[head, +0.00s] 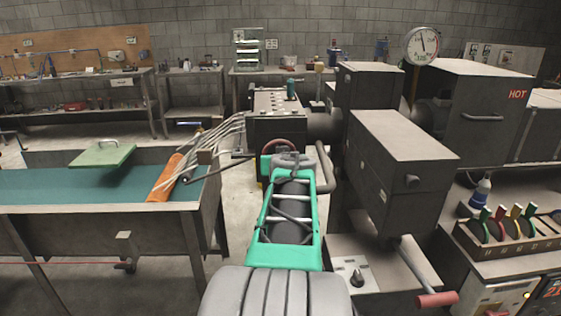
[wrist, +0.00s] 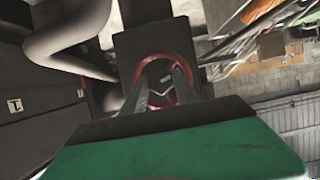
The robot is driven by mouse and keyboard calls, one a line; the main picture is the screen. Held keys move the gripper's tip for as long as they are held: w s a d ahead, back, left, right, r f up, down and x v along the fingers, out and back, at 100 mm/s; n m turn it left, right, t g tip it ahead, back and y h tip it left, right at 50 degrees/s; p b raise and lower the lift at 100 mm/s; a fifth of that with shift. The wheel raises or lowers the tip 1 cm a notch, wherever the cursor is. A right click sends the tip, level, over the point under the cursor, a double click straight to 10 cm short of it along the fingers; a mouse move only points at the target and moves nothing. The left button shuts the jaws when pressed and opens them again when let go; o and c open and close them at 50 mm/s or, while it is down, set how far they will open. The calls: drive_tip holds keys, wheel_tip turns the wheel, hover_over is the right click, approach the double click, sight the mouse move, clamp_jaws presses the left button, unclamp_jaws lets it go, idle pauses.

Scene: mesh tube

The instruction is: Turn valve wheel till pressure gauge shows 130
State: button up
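The red valve wheel (head: 270,146) is on the front of the dark machine in the middle of the head view, its lower part hidden behind my arm. In the wrist view the red wheel (wrist: 138,72) shows as a ring straight ahead of my gripper (wrist: 163,72). The two grey fingers are apart and point at the wheel, overlapping it in the picture. I cannot tell whether they touch it. The round white pressure gauge (head: 421,45) stands at upper right. Its dark needle points nearly straight up; its numbers are too small to read surely.
A dark box (head: 400,150) and a curved pipe (head: 326,168) stand close to the right of my arm. Several pale rods (head: 215,135) and an orange roll (head: 164,178) lie at left by the teal table (head: 80,187). A red-handled crank (head: 436,299) sticks out at lower right.

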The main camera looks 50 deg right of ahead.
drive_tip(key=o, duration=0.4)
drive_tip(key=b+v, duration=0.1)
drive_tip(key=v, duration=0.6)
drive_tip(key=shift+s+a+r, duration=0.15)
drive_tip(key=shift+s+a, duration=0.1)
drive_tip(key=shift+s, duration=0.05)
